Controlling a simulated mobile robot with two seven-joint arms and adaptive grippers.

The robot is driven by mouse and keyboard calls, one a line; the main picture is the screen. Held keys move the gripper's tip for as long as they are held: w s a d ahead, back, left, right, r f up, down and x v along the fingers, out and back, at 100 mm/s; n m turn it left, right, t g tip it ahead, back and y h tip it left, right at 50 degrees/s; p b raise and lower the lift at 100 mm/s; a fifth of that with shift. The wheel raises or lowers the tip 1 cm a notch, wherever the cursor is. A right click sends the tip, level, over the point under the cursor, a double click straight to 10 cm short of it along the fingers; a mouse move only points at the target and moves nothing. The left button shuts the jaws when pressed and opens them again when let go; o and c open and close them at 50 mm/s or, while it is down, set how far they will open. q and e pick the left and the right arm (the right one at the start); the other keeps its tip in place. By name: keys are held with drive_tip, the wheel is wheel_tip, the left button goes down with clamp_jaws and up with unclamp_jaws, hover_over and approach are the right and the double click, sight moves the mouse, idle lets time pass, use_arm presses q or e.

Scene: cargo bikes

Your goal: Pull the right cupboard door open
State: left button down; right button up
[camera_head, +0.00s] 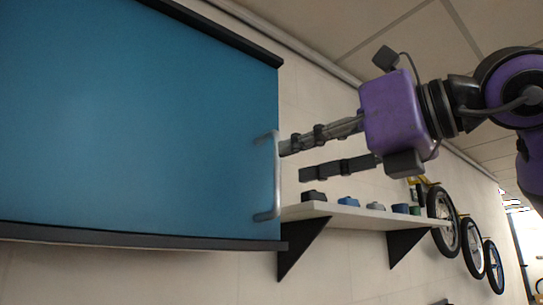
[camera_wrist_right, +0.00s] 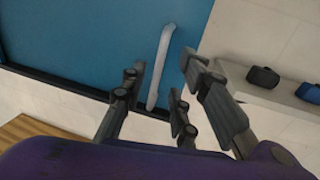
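The cupboard door (camera_head: 130,120) is a wide blue panel filling the left of the head view and looks closed. It also shows in the right wrist view (camera_wrist_right: 90,40). Its pale bar handle (camera_head: 276,180) stands upright near the door's right edge. My right gripper (camera_head: 292,159) comes in from the right, its fingers spread and pointing at the handle. In the right wrist view the handle (camera_wrist_right: 161,62) appears in the gap between the spread fingers (camera_wrist_right: 163,78). I cannot tell whether any finger touches it. My left gripper is not in view.
A white wall shelf (camera_head: 345,217) with several small items stands below my right gripper, on dark brackets (camera_head: 300,247). Several wheels (camera_head: 443,218) hang on the wall further right. The cupboard's dark bottom edge (camera_head: 130,238) lies under the door.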

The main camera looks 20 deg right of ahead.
sight(277, 204)
drive_tip(key=p+x, duration=0.1)
drive_tip(key=x, duration=0.4)
drive_tip(key=shift+w+a, duration=0.15)
clamp_jaws()
